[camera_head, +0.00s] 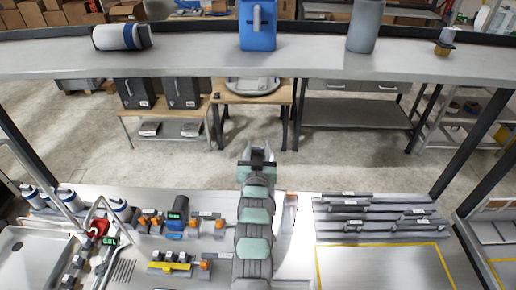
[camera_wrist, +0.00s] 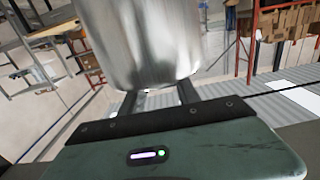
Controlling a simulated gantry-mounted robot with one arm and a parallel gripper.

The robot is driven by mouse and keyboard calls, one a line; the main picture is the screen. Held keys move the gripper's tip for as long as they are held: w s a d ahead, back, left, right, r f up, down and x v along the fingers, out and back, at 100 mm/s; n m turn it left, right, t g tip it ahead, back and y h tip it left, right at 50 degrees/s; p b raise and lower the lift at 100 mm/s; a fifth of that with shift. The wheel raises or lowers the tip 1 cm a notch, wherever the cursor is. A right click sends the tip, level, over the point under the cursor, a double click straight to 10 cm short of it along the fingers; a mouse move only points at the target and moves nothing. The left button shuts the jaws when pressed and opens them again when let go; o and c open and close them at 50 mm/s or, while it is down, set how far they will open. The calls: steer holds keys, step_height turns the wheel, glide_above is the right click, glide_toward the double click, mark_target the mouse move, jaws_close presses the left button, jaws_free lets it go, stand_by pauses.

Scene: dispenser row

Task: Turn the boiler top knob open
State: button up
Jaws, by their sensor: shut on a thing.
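My gripper (camera_head: 258,156) is out past the far edge of the metal counter, below the raised shelf, pointing away from the head camera. In the wrist view my gripper (camera_wrist: 158,98) has its fingers at the lower end of a large, shiny metal cylinder (camera_wrist: 145,45), shut on it. The cylinder's upper part is cut off by the frame. It does not show clearly in the head view. I cannot single out the boiler's top knob. A small red part (camera_head: 99,227) and a green-lit display (camera_head: 109,240) sit among pipes at the counter's left.
Dispensers with orange parts (camera_head: 152,220) stand left of my arm. Grey racks (camera_head: 375,217) and a yellow-outlined area (camera_head: 385,268) lie right.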

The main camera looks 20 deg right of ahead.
jaws_close()
